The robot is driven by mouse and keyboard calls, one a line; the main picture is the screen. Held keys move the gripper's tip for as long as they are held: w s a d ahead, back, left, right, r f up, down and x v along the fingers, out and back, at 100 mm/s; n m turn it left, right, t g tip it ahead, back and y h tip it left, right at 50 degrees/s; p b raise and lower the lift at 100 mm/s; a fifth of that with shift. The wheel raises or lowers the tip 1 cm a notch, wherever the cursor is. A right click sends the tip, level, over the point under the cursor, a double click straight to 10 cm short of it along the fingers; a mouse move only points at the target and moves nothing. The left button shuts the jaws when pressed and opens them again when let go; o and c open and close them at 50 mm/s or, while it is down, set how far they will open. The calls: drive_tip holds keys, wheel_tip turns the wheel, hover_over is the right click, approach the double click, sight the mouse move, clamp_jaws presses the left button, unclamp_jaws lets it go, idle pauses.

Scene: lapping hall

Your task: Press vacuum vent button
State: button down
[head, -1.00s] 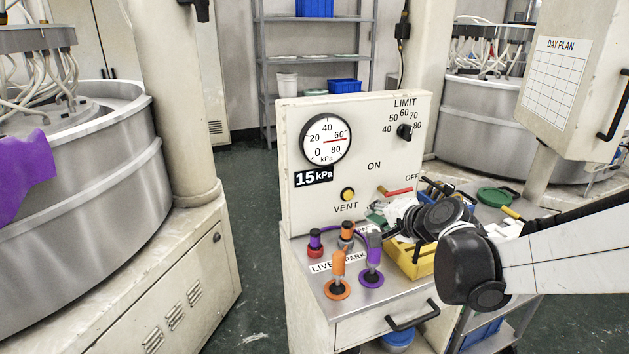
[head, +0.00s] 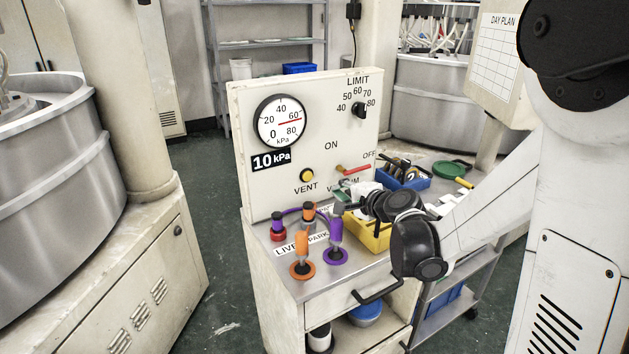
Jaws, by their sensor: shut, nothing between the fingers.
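A red-handled lever (head: 353,169) and a LIMIT knob (head: 359,111) are on the panel. Orange (head: 302,245) and purple (head: 336,232) hose fittings stand upright on the bench below. A yellow bin (head: 367,236) and blue tool tray (head: 405,178) lie close to my wrist.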

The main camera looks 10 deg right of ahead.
sight(309, 175)
drive_tip(key=x, duration=1.2)
drive_tip(key=shift+w+a+r, duration=0.15)
drive_tip(key=shift+w+r, duration=0.2)
drive_tip(key=shift+w+a, duration=0.2)
drive_tip(key=shift+w, duration=0.45)
drive_tip(key=shift+w+a+f+b, duration=0.1)
drive_tip(key=shift+w+a+b, duration=0.2)
drive_tip(key=shift+w, duration=0.65)
drive_tip(key=s, duration=0.2)
drive_tip(key=s+d+b, duration=0.1)
drive_tip(key=s, duration=0.1)
drive_tip(key=shift+d, duration=0.15)
drive_tip(key=v, duration=1)
